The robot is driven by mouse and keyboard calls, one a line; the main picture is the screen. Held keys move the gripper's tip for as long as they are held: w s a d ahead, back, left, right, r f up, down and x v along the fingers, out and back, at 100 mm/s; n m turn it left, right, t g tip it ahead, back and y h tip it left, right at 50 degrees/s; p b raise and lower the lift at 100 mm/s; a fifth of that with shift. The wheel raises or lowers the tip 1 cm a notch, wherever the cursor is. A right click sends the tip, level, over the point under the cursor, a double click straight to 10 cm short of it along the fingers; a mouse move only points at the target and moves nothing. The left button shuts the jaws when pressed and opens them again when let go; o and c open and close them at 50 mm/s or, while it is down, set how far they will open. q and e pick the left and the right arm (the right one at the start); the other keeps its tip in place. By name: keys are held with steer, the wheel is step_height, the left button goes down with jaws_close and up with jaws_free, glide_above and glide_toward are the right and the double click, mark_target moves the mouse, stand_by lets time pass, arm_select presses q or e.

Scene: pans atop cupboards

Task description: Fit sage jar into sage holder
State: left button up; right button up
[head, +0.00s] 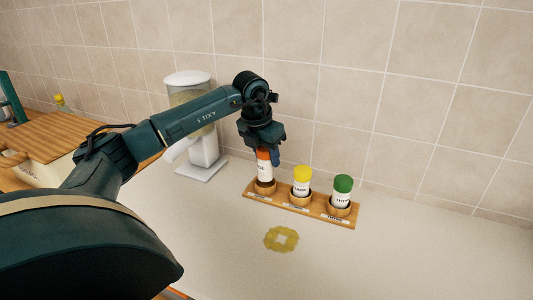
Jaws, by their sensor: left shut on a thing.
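The sage jar (264,168), white-labelled with an orange lid, is upright at the left end of a wooden rack (320,214). My left gripper (264,151) points down from above and is shut on the jar's lid. The jar's base is over or just inside the leftmost round cup (265,188), the sage holder. I cannot tell how deep it sits. My gripper hides part of the lid. My right gripper is not in view.
A yellow-lidded jar (301,185) and a green-lidded jar (342,192) stand in the other cups. A white dispenser (203,150) stands behind my left arm. A yellowish flat patch (281,239) lies in front. The counter at right is clear.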

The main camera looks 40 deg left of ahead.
mark_target(266, 165)
arm_select(q)
steer(key=shift+f+b, duration=0.7)
steer(key=shift+f, duration=0.4)
steer(key=shift+f+b, duration=0.45)
steer(key=shift+f, duration=0.3)
steer(key=o, duration=1.1)
steer(key=shift+r, duration=0.4)
steer(key=v, duration=1.2)
steer(key=shift+s+r, duration=0.1)
steer(key=shift+r, duration=0.15)
